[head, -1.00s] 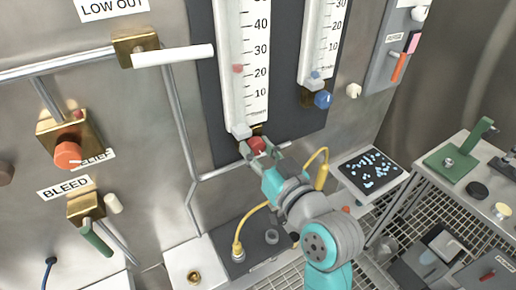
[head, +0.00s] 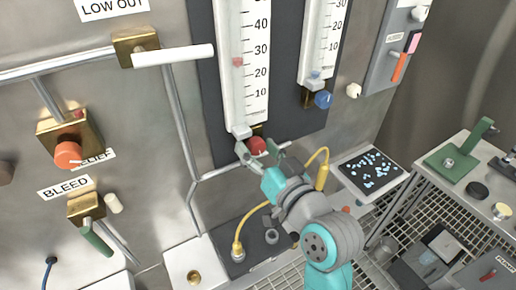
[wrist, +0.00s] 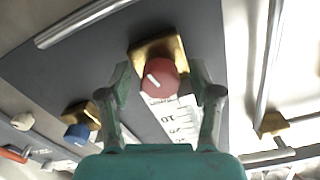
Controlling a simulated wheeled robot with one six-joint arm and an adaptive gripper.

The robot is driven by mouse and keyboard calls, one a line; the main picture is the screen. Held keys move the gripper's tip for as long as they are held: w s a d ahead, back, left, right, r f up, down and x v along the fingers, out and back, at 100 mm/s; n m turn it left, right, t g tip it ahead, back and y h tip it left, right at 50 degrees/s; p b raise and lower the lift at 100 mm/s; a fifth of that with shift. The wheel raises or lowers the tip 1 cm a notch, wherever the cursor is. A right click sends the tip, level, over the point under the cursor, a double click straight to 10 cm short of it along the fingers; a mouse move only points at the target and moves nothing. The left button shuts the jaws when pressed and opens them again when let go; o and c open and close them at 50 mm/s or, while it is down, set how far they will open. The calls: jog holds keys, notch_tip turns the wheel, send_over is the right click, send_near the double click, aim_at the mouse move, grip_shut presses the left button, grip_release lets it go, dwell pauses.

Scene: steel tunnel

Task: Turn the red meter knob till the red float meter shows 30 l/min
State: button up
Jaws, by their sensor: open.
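The red meter knob (head: 256,146) sits at the foot of the red float meter (head: 243,70), on a brass block. It has a white pointer line, clear in the wrist view (wrist: 158,78). The red float (head: 238,62) stands between the 20 and 30 marks, roughly midway. My gripper (head: 260,154) is open, its fingers on either side of the red knob with gaps showing. In the wrist view my gripper (wrist: 164,90) has the knob between its fingertips, apart from both.
The blue meter knob (head: 323,99) and blue float meter (head: 318,50) are to the right. A pale knob (head: 353,90) is beyond. A yellow cable (head: 243,222) loops below my gripper. A white handle (head: 173,55) juts out upper left.

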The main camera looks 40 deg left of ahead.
jog(key=v, duration=1.2)
jog(key=d+f+m+t+h, duration=0.6)
jog(key=d+f+m, duration=0.1)
jog(key=d+f, duration=0.7)
jog(key=s+d+f+m+t+h, duration=0.25)
jog(key=s+d+f+h, duration=0.35)
jog(key=d+f, duration=0.4)
jog(key=s+d+h, duration=0.2)
jog(key=s+d, duration=0.3)
jog(key=s, duration=0.5)
jog(key=s+d+h, duration=0.2)
jog(key=s+d, duration=0.3)
jog(key=s, duration=0.5)
jog(key=shift+f+h, duration=0.3)
